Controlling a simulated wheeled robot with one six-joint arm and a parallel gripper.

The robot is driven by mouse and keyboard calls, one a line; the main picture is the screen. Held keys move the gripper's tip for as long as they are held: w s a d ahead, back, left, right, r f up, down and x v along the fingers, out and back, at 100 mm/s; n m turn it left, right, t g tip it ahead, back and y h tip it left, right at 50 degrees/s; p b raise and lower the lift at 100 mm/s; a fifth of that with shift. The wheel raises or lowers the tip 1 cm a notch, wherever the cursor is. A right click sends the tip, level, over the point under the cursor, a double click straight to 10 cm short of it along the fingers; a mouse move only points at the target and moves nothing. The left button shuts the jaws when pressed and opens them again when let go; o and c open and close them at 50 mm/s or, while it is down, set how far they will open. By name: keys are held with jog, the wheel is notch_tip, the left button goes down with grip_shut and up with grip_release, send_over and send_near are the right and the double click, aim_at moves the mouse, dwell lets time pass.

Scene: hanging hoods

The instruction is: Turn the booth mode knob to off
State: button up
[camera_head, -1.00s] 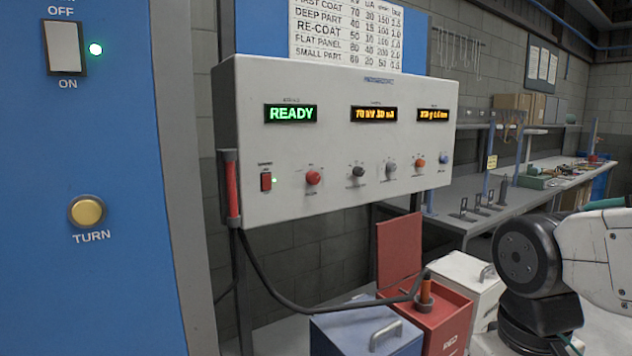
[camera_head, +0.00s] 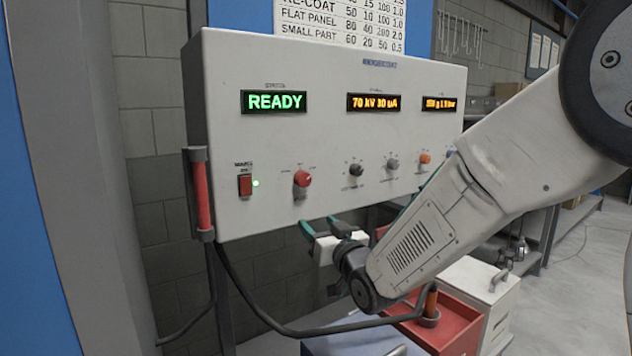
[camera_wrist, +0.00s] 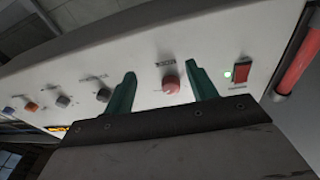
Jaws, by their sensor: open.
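The white control panel (camera_head: 330,140) carries a row of knobs: a red knob (camera_head: 302,179), a black knob (camera_head: 356,170), a grey knob (camera_head: 392,165) and an orange knob (camera_head: 425,158). Their labels are too small to read, so I cannot tell which is the booth mode knob or its setting. My gripper (camera_head: 319,225) is open and empty, below the red knob near the panel's lower edge.
A red rocker switch (camera_head: 245,185) with a green light is left of the red knob. A red bin (camera_head: 455,325) and a white box (camera_head: 482,283) stand below.

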jog(key=t+y, duration=0.2)
send_near(305, 180)
jog(key=a, duration=0.1)
jog(key=x, duration=0.8)
jog(key=shift+w+d+r, duration=0.1)
jog(key=shift+w+d, duration=0.1)
jog(key=shift+d, duration=0.2)
jog(key=shift+c, duration=0.4)
